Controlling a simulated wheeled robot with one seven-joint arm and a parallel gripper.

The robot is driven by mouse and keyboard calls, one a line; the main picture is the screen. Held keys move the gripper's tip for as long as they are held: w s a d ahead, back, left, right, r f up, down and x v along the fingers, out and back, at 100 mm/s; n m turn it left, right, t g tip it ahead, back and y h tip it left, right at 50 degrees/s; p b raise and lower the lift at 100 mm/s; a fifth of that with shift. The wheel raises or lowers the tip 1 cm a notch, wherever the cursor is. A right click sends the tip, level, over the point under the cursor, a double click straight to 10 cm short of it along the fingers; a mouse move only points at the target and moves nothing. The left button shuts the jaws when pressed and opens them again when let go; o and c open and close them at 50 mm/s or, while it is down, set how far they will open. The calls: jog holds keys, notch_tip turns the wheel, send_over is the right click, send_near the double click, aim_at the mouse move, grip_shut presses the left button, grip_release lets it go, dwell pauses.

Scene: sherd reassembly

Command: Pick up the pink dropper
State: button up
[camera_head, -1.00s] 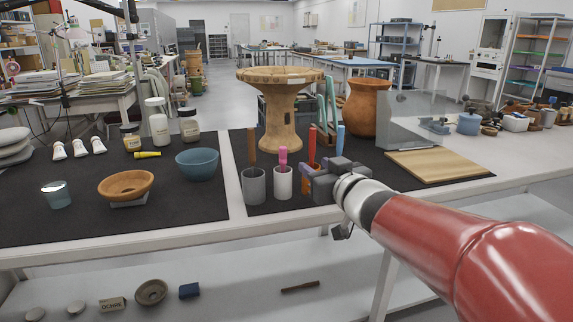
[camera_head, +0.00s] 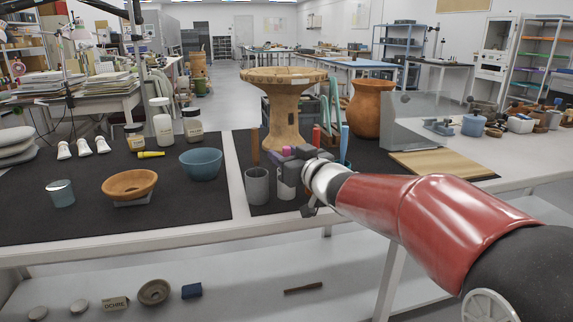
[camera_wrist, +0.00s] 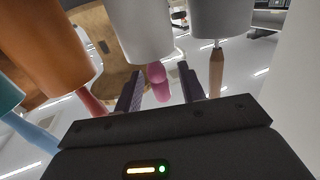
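The pink dropper (camera_wrist: 158,84) stands in a white cup (camera_wrist: 145,30), which appears upside down in the wrist view. In the head view only a bit of the pink dropper (camera_head: 286,151) shows beside my gripper (camera_head: 297,160), and the white cup (camera_head: 286,191) is partly hidden. In the wrist view my gripper (camera_wrist: 160,76) is open, with one dark finger on each side of the dropper's pink end. Gaps show between the fingers and the dropper, so it is not gripped.
A grey cup (camera_head: 257,187) with a brown wooden tool (camera_wrist: 216,72) is close on one side. An orange cup (camera_wrist: 45,45) with a red tool and a teal cup (camera_wrist: 6,94) with a blue tool (camera_head: 344,143) are on the other. A wooden stand (camera_head: 284,110) rises behind.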

jog(key=shift+c, duration=0.4)
grip_shut()
jog(key=shift+r, duration=0.1)
notch_tip(320, 180, up, 20)
jog(key=p, duration=0.4)
